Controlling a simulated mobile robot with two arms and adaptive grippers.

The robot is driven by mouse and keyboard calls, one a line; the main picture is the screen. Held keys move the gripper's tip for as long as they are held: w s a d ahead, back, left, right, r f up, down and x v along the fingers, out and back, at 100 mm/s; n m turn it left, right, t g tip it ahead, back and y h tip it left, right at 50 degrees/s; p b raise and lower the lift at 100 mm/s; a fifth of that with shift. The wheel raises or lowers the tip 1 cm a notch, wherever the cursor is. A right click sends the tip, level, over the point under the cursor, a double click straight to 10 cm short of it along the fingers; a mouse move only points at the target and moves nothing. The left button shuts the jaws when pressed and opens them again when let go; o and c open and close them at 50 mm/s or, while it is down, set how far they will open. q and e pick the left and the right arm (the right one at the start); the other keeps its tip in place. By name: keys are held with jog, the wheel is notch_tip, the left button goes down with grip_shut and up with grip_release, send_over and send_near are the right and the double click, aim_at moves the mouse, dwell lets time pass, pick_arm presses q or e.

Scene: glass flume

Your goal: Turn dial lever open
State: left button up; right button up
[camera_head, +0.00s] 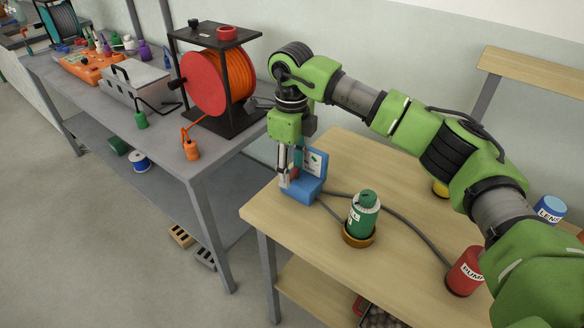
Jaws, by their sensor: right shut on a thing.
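A small blue dial box (302,191) with an upright back panel and a pale dial face (315,163) stands near the left end of the wooden table. My right gripper (285,180), on the green arm from the right, points down at the box's left side. It is shut on the dial lever, which its fingers mostly hide. A small reddish part shows just behind the fingers. The lever's exact angle cannot be made out. My left gripper is not in view.
A green bottle (364,214) stands in a brown ring right of the box. A grey cable (400,215) runs from the box towards a red can (464,272). A grey bench at left holds an orange cable reel (238,80). The table's front left corner is clear.

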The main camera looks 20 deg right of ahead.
aim_at(292, 174)
jog(key=o, duration=1.1)
jog(key=shift+r, duration=0.1)
jog(key=shift+r, duration=0.15)
notch_tip(292, 174, up, 6)
jog(key=shift+r, duration=0.2)
jog(key=shift+a+r, duration=0.1)
jog(key=shift+r, duration=0.45)
